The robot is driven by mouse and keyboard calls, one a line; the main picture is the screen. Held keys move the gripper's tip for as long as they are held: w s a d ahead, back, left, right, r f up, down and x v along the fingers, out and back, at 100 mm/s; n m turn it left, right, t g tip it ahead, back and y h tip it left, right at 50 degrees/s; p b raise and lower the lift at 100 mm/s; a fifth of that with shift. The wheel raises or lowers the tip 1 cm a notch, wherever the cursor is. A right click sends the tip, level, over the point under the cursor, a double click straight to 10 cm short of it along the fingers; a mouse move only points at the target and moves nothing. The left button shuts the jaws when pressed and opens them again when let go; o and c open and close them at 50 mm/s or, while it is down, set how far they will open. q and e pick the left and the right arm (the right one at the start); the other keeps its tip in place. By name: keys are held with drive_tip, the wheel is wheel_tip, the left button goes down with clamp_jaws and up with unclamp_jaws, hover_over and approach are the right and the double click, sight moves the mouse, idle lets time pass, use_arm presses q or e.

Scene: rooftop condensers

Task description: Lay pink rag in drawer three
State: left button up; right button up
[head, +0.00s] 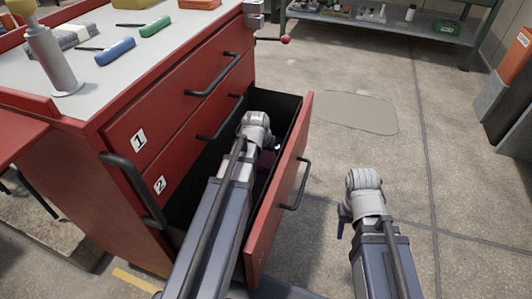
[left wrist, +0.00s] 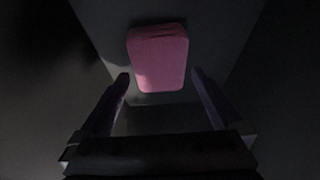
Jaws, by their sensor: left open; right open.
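The red tool cabinet (head: 90,190) has drawers labelled 1 and 2, both shut. Below them a drawer (head: 293,170) is pulled out; no number shows on it. My left arm reaches down into this drawer. In the left wrist view the pink rag (left wrist: 158,52) lies as a folded pad on a dark, shaded surface. My left gripper (left wrist: 160,78) is open, its fingers apart on either side of the rag's near end, not closed on it. In the head view my arm mostly hides the gripper. My right gripper (head: 343,222) is open and empty over the floor, right of the drawer.
A shelf (head: 390,22) stands at the back.

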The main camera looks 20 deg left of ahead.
use_arm(q)
drive_tip(key=shift+r+p, duration=0.65)
drive_tip(key=shift+p, duration=0.05)
drive_tip(key=p+v, duration=1.1)
drive_tip(key=v, duration=0.1)
drive_tip(key=shift+w, duration=0.1)
